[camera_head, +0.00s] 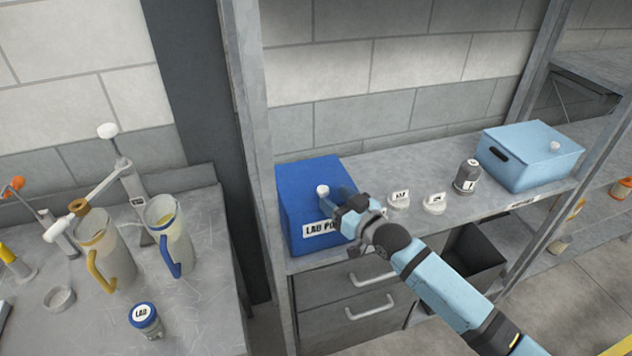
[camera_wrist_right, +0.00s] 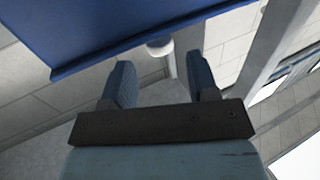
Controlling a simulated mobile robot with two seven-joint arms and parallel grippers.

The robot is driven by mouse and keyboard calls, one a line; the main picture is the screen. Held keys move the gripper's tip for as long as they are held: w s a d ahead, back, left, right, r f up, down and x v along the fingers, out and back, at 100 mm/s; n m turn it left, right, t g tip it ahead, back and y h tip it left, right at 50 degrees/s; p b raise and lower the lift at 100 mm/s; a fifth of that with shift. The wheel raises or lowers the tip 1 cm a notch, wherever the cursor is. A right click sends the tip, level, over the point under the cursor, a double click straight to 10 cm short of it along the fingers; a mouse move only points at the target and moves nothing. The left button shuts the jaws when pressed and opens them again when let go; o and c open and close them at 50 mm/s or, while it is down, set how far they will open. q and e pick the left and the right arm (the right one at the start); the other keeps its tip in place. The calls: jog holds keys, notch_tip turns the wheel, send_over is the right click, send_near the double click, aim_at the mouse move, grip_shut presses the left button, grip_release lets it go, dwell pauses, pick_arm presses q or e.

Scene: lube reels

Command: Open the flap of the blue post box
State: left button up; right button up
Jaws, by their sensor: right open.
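The blue post box (camera_head: 300,195) stands at the left end of the grey shelf, with a partly hidden white label (camera_head: 316,230) on its front. A white round knob (camera_head: 322,190) shows at its upper front. My right gripper (camera_head: 338,199) is just to the right of the knob, in front of the box. In the right wrist view, the open fingers (camera_wrist_right: 162,66) point at the knob (camera_wrist_right: 159,46), which lies between them near the fingertips. I cannot tell whether they touch it. The blue panel (camera_wrist_right: 130,22) fills the top. My left gripper is out of view.
White tags (camera_head: 398,199), a grey canister (camera_head: 467,177) and a light blue box (camera_head: 530,155) stand right of the post box. Drawers (camera_head: 345,310) lie below. A left bench holds jugs (camera_head: 170,235) and a jar (camera_head: 146,320). A shelf post (camera_head: 250,130) rises left of the box.

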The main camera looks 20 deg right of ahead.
aim_at(318, 185)
jog(key=p+x, duration=0.1)
jog(key=x, duration=0.5)
jog(key=shift+w+a, duration=0.15)
jog(key=shift+w, duration=0.2)
grip_shut()
